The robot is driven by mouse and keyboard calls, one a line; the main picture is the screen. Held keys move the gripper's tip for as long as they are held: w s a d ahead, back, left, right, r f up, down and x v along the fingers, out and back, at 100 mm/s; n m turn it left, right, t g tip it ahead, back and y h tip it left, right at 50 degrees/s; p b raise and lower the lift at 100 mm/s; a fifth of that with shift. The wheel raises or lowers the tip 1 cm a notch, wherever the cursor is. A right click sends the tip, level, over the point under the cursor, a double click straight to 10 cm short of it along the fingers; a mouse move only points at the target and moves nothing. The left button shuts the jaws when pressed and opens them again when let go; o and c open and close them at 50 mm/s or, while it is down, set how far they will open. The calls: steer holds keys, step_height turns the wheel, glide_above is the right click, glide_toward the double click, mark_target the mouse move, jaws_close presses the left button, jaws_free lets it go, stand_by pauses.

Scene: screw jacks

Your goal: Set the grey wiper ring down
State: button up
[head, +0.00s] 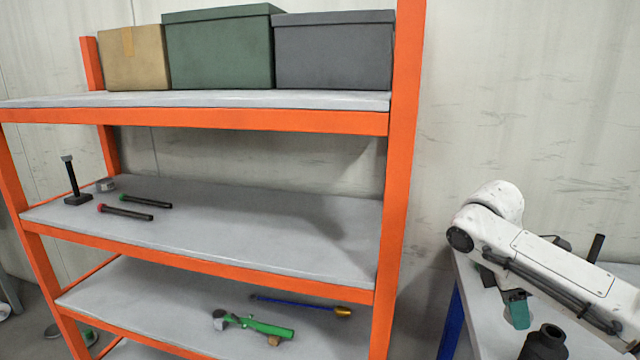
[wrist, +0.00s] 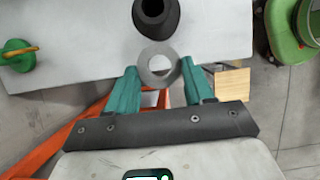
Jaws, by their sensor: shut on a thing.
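The grey wiper ring (wrist: 149,77) is a flat light-grey ring with a round hole, seen in the wrist view. My gripper (wrist: 160,80) is shut on it, with a teal finger on either side. The ring shows in front of the near edge of a pale bench top (wrist: 90,40), just below a black hollow tapered part (wrist: 155,22). Its height above the bench is hard to tell. In the head view my gripper (head: 517,310) is at the bench on the right, beside the black part (head: 543,346); the ring is hidden there.
An orange shelf rack (head: 250,120) stands left, with boxes on top and rods on its middle shelf (head: 280,215). In the wrist view a green object (wrist: 17,54) lies on the bench at left. A wooden block (wrist: 232,84) and green machine part (wrist: 285,35) are at right.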

steer(key=s+a+f+m+g+y+b, duration=0.1)
steer(key=s+a+f+m+y, duration=0.1)
steer(key=s+a+f+m, duration=0.5)
steer(key=s+a+f+m+g+y, duration=0.2)
steer(key=s+a+f+m, duration=0.6)
steer(key=f, duration=0.5)
steer(key=a, duration=0.2)
steer(key=shift+s+a+f+b, duration=0.35)
steer(key=shift+s+b, duration=0.05)
